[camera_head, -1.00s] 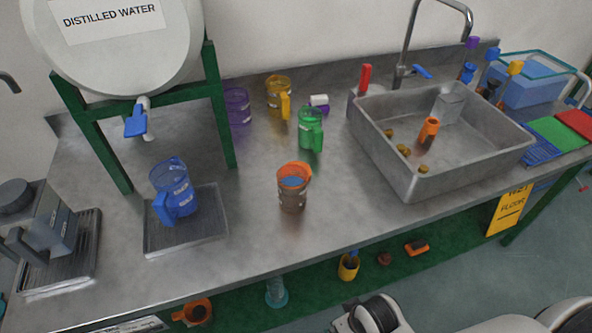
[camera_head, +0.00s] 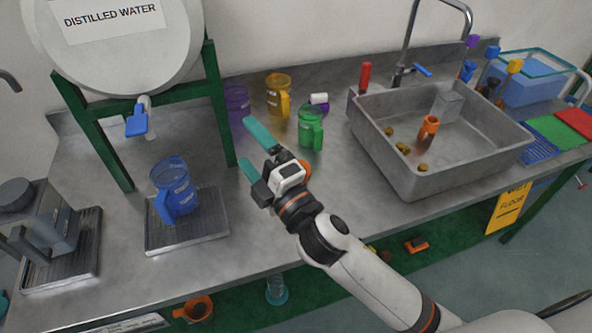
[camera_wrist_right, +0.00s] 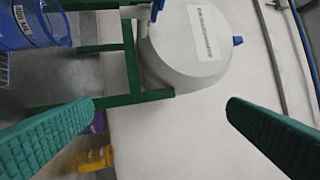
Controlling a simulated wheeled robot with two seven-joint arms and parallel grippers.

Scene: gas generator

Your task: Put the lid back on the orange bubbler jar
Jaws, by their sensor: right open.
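An orange-rimmed jar (camera_head: 306,167) stands on the steel counter in the head view. My right gripper and wrist hide nearly all of it, and only a sliver of orange shows. My right gripper (camera_head: 246,142) is open and empty above the counter, with its green fingers pointing up and left. Its spread fingers also show in the right wrist view (camera_wrist_right: 162,103), with nothing between them. An orange cup-like piece (camera_head: 430,128) stands in the sink. I cannot tell which piece is the jar's lid. My left gripper is out of view.
A blue jug (camera_head: 175,190) stands on a tray at left, under the distilled water tank (camera_head: 125,40). Green (camera_head: 310,128), yellow (camera_head: 278,97) and purple (camera_head: 237,103) jugs stand behind my gripper. The sink (camera_head: 430,182) is at right. Front counter is mostly clear.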

